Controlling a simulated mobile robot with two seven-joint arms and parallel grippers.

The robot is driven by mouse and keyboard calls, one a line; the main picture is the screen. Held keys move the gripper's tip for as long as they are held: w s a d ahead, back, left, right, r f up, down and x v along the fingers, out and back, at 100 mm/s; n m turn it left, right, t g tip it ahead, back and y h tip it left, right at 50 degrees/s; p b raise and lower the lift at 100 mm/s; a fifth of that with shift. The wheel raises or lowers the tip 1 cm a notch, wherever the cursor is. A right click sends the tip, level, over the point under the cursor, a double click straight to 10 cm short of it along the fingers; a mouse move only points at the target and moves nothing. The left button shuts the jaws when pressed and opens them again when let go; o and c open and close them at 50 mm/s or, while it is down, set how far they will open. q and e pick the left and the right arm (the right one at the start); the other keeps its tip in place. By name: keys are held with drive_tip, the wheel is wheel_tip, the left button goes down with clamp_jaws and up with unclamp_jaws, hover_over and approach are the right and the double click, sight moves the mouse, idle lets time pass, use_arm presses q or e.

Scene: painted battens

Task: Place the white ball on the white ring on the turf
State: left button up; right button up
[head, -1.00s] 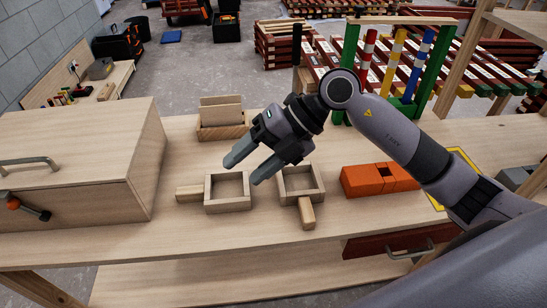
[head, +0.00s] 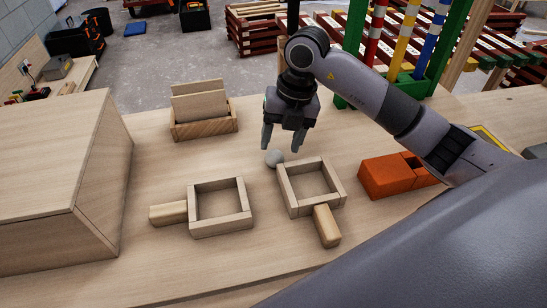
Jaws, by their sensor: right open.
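A small pale grey-white ball (head: 274,158) rests on the wooden bench, just behind the left corner of the right-hand wooden frame. My right gripper (head: 283,146) points down with its fingers apart. Its fingertips are close to the ball, just above or behind it; I cannot tell the exact gap. It holds nothing that I can see. No white ring and no turf can be made out in this view. My left gripper is not in view.
Two open square wooden frames with handles, left (head: 220,209) and right (head: 312,190), lie in front. A slotted wooden holder (head: 204,124) stands behind. Orange blocks (head: 390,178) lie right, a big wooden box (head: 62,180) left. A green-posted rack (head: 442,50) stands at the back.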

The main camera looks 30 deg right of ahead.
sight(276, 151)
drive_tip(key=f, duration=0.2)
drive_tip(key=a+f, duration=0.1)
drive_tip(key=f, duration=0.1)
drive_tip(key=shift+w+f, duration=0.1)
drive_tip(key=shift+w, duration=0.15)
drive_tip(key=c, duration=0.8)
